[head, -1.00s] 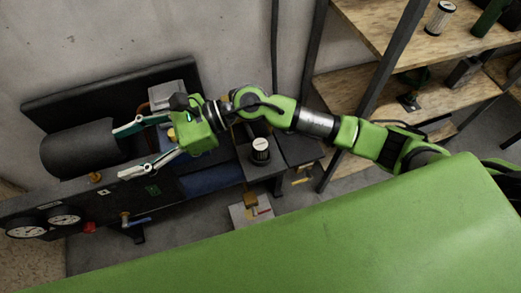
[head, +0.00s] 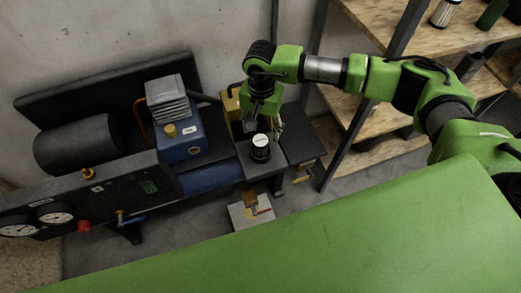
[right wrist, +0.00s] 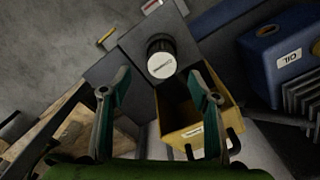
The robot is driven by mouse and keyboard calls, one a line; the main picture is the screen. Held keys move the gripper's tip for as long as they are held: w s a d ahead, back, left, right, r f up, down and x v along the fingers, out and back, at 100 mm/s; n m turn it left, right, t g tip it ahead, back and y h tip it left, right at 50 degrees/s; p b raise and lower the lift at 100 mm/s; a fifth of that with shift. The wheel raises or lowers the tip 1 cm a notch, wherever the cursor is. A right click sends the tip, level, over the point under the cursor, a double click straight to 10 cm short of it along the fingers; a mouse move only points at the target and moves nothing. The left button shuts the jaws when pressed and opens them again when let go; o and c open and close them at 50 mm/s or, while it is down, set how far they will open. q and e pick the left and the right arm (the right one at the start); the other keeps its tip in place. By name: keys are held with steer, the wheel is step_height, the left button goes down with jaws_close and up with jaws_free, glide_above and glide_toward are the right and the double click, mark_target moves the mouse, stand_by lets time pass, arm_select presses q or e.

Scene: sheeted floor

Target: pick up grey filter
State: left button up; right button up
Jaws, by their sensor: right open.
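A short cylindrical filter (head: 260,149) with a white top and a dark body stands upright on a dark platform at the right end of the machine. It also shows in the right wrist view (right wrist: 161,57), top facing the camera. My right gripper (head: 262,122) is just behind and above it in the head view, pointing down. In the right wrist view its two fingers (right wrist: 160,95) are spread apart, with nothing between the tips and the filter beyond them. My left gripper is not in view.
A yellow bin (right wrist: 222,108) stands close beside the filter. A blue oil unit (head: 182,140) and a black tank (head: 75,145) are to the left. Wooden shelves (head: 365,118) stand at right, with another filter (head: 444,13) on top. A green surface (head: 290,235) fills the front.

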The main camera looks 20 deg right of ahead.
mark_target(260, 141)
step_height(260, 141, down, 8)
steer(key=b, duration=0.3)
steer(key=shift+w+a+r, duration=0.15)
steer(key=shift+r, duration=0.1)
steer(key=c, duration=1.2)
